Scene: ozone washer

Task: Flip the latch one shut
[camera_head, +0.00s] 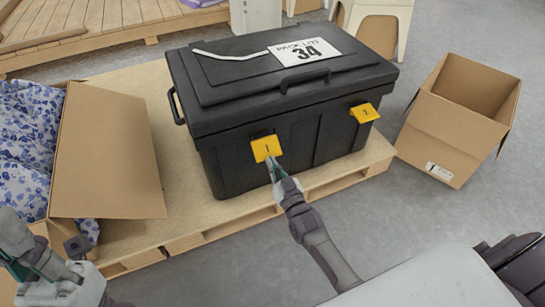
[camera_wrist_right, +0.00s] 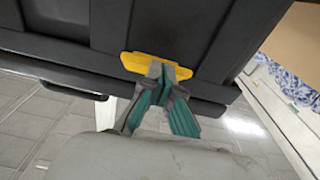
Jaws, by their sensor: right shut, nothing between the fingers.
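A black lidded tote (camera_head: 300,100) has two yellow latches on its front. Latch one (camera_head: 266,148), marked 1, is at the left and tilts outward from the wall. The second yellow latch (camera_head: 364,112) is at the right and also sticks out. My right gripper (camera_head: 272,163) is shut and empty, its tips at the lower edge of latch one. In the right wrist view the yellow latch (camera_wrist_right: 150,64) lies right at the fingertips (camera_wrist_right: 160,70); contact is hard to tell. My left gripper (camera_head: 78,247) is at the lower left, away from the tote; its jaw opening is unclear.
The tote stands on a wooden pallet (camera_head: 125,240). An open cardboard box (camera_head: 105,155) with blue floral cloth (camera_head: 25,140) is at the left. Another open, empty-looking box (camera_head: 450,125) is on the floor at the right. The grey floor in front of the pallet is clear.

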